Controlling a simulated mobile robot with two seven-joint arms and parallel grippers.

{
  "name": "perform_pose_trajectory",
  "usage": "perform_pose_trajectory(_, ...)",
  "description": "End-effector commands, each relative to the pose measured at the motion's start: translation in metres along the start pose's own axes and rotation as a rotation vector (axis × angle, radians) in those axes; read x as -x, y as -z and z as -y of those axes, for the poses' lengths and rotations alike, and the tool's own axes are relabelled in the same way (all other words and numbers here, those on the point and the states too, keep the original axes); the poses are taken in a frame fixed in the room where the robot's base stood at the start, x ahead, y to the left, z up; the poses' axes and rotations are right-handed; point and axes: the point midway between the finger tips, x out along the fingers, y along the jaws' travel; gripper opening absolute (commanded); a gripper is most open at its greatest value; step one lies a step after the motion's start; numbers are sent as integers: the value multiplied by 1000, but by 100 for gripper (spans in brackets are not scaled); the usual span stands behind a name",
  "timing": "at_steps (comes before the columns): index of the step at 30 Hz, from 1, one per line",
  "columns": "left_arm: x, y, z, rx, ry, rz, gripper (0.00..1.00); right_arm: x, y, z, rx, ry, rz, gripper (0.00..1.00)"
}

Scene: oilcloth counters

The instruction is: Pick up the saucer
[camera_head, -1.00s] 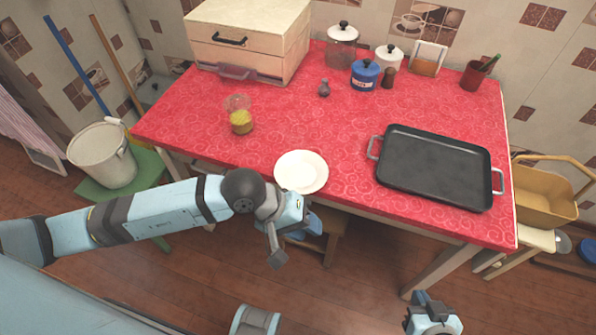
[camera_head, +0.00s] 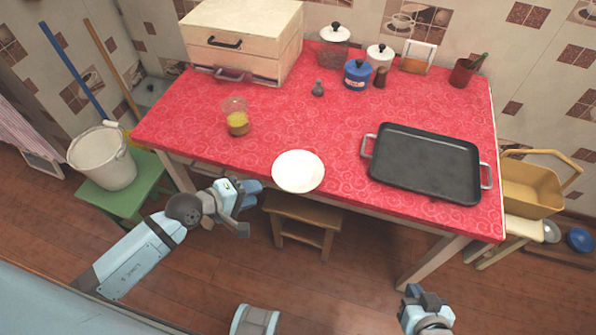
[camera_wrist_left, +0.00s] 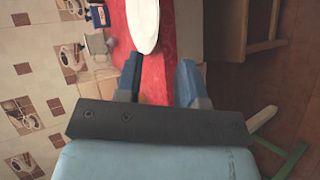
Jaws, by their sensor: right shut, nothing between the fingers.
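The white saucer (camera_head: 298,171) lies flat near the front edge of the red table, left of the black tray. In the left wrist view part of the saucer (camera_wrist_left: 144,22) shows at the top, beyond the fingers and cut off by the frame. My left gripper (camera_head: 246,207) is open and empty, left of and below the saucer in the head view, off the table's front edge and clear of the saucer. Its two fingers stand apart in the left wrist view (camera_wrist_left: 159,72). My right gripper (camera_head: 424,297) is shut and empty at the bottom right, in front of the table.
A black tray (camera_head: 425,163) fills the table's right front. A glass with yellow contents (camera_head: 237,122) stands left of the saucer. A wooden box (camera_head: 240,40), jars and a blue pot (camera_head: 357,75) stand at the back. A stool (camera_head: 303,212) is below the front edge.

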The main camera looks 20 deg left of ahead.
Motion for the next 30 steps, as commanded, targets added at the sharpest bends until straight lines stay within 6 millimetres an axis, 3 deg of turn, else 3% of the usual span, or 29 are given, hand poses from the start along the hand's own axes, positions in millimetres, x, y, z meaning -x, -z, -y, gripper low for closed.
perform_pose_trajectory(3,-21,0,0,3,-1,0,36,0,0,0,4,1,0,0)
perform_pose_trajectory(11,-40,1,-1,2,0,2,36,1,-1,-2,12,2,2,0)
perform_pose_trajectory(19,-78,6,-2,2,-1,2,36,2,-4,0,8,3,7,0)
perform_pose_trajectory(28,-84,6,-1,0,1,2,36,2,-3,2,-1,3,5,0)
perform_pose_trajectory(29,-84,6,-1,0,1,2,33,1,-3,2,-2,3,5,0)
perform_pose_trajectory(30,-84,6,-1,0,1,2,24,1,-3,2,-4,3,4,0)
